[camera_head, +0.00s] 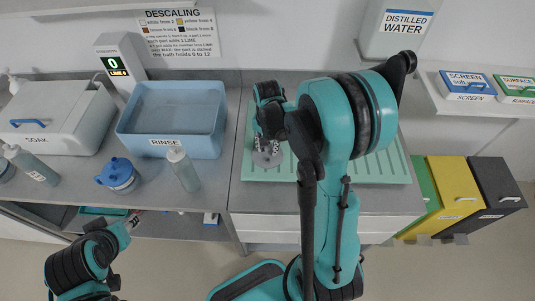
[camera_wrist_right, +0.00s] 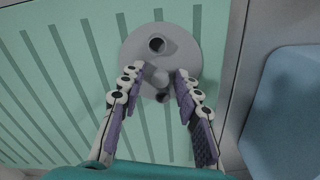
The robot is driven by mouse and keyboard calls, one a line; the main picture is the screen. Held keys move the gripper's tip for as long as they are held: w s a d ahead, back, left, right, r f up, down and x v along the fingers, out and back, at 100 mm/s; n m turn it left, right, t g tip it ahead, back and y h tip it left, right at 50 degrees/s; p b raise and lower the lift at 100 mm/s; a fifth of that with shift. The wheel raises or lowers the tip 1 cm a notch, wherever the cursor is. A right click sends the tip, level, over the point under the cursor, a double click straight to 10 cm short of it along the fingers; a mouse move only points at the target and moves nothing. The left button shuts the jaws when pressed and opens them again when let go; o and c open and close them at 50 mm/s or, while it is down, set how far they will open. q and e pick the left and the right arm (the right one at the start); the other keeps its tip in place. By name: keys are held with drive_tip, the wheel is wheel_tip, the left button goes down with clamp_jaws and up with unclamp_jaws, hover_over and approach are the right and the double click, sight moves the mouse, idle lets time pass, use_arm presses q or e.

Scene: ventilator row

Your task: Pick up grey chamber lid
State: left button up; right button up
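The grey chamber lid (camera_wrist_right: 183,42) is a round grey disc with a hole and a raised central knob, lying on the green ribbed mat (camera_wrist_right: 75,75). In the head view the lid (camera_head: 267,159) shows partly below my right gripper (camera_head: 268,143). In the wrist view my right gripper (camera_wrist_right: 156,76) is open, with one finger on each side of the knob. A gap seems to remain between fingers and knob; contact cannot be told.
Left of the mat stand a blue RINSE basin (camera_head: 150,147), a spray bottle (camera_head: 183,170), a blue-lidded jar (camera_head: 118,175) and a SOAK bath (camera_head: 85,130). Coloured bins (camera_head: 452,190) stand at the right. The mat's right part is clear behind my arm.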

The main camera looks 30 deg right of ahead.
clamp_jaws()
